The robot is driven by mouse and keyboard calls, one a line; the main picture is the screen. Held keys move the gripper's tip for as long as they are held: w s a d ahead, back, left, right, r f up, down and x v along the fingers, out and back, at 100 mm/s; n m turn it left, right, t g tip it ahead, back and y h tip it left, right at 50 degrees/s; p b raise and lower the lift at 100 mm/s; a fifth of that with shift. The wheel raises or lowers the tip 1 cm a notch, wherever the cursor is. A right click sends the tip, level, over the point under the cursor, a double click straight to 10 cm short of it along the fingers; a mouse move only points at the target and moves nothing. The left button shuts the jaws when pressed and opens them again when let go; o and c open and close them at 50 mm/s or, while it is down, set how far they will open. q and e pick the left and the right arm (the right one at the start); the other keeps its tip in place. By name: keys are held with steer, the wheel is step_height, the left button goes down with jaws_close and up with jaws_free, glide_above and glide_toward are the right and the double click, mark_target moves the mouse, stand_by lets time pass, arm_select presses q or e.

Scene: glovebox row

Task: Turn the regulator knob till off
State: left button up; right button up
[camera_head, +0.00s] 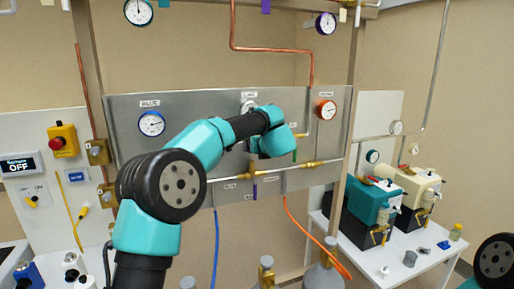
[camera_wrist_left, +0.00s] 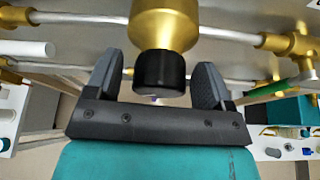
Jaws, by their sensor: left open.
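In the left wrist view a black regulator knob (camera_wrist_left: 162,72) sits at the near end of a brass regulator body (camera_wrist_left: 165,22). My left gripper (camera_wrist_left: 156,64) is open, with one dark finger on each side of the knob. A gap shows between the knob and each finger, so neither appears to touch it. In the head view my left arm reaches across to the middle of the metal panel (camera_head: 215,178), and its wrist hides the gripper and the knob. My right gripper is out of view.
The panel carries a blue gauge (camera_head: 151,124), an orange gauge (camera_head: 326,109) and a partly hidden middle gauge (camera_head: 248,106). A brass-fitted pipe (camera_head: 312,164) runs across below. Teal and cream pumps (camera_head: 372,205) stand on a white table at the right. A red button box (camera_head: 62,140) is at the left.

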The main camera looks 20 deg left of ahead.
arm_select(q)
steer(key=v, duration=1.7)
steer(key=shift+s+r, duration=0.15)
steer(key=shift+r, duration=0.05)
steer(key=shift+d, duration=0.1)
steer(key=w+a+f+m+t+h, duration=0.1)
steer(key=a+f+m, duration=0.2)
steer(key=f+m, duration=0.55)
steer(key=w+a+f+m+h, duration=0.15)
steer(key=f+m, duration=0.25)
steer(key=f, duration=0.9)
steer(key=w+a+f+m+t+h, duration=0.1)
steer(key=a+f+m, duration=0.2)
steer(key=f+m, duration=0.55)
steer(key=s+a+f+m+g+h, duration=0.15)
steer(key=s+f+m, duration=0.25)
steer(key=f, duration=0.6)
steer(key=s+a+f+m+g+h, duration=0.1)
steer(key=s+f+m+g+h, duration=0.25)
steer(key=f, duration=0.65)
steer(key=s+f+m+g+h, duration=0.2)
steer(key=s+f+m, duration=0.4)
steer(key=s, duration=0.7)
steer(key=s+f+m+g+h, duration=0.2)
steer(key=s+f+m+g, duration=0.3)
steer(key=s, duration=0.9)
step_height(320, 180, down, 3)
steer(key=shift+s+d+f+m, duration=0.2)
steer(key=shift+s+f+m, duration=0.1)
steer(key=shift+m, duration=0.25)
